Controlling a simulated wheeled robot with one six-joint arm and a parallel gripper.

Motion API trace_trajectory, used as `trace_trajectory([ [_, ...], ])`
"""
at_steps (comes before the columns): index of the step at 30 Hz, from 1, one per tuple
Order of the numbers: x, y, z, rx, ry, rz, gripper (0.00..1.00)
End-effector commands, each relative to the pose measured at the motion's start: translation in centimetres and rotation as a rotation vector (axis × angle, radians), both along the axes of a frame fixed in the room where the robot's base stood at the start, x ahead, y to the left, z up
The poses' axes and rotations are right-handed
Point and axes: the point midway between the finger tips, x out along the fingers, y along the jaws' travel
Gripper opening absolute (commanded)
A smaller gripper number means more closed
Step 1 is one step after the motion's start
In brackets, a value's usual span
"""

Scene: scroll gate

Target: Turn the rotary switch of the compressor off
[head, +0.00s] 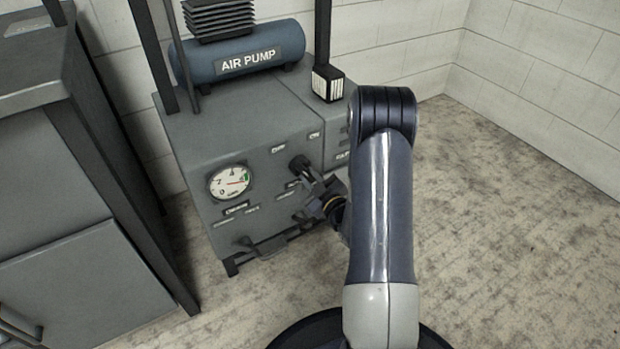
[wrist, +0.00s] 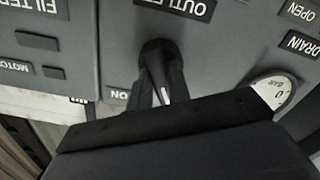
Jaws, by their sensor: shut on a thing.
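The compressor is a grey cabinet (head: 232,130) under a blue tank marked AIR PUMP (head: 247,62). Its black rotary switch (head: 299,163) is on the front panel, right of the gauge, below the OFF and ON labels. The wrist view shows the switch (wrist: 158,52) at the centre, with a white pointer line aimed down the picture. The ON label (wrist: 118,95) is to its lower left; no OFF label shows there. My gripper (head: 309,178) is at the panel, its two fingers (wrist: 160,92) shut on either side of the switch. Its body hides the panel below.
A round gauge (head: 230,182) sits left of the switch. A dark vertical post (head: 323,60) stands at the cabinet's right part. A grey cabinet with a dark frame (head: 70,190) stands to the left. The floor on the right (head: 520,220) is clear.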

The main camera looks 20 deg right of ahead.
Motion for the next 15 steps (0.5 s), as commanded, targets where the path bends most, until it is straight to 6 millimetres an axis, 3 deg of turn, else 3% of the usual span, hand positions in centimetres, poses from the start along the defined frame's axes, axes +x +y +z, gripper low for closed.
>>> trace_trajectory([
  [15, -0.05, -0.01, -0.07, -0.1, -0.013, 0.001, 0.0],
])
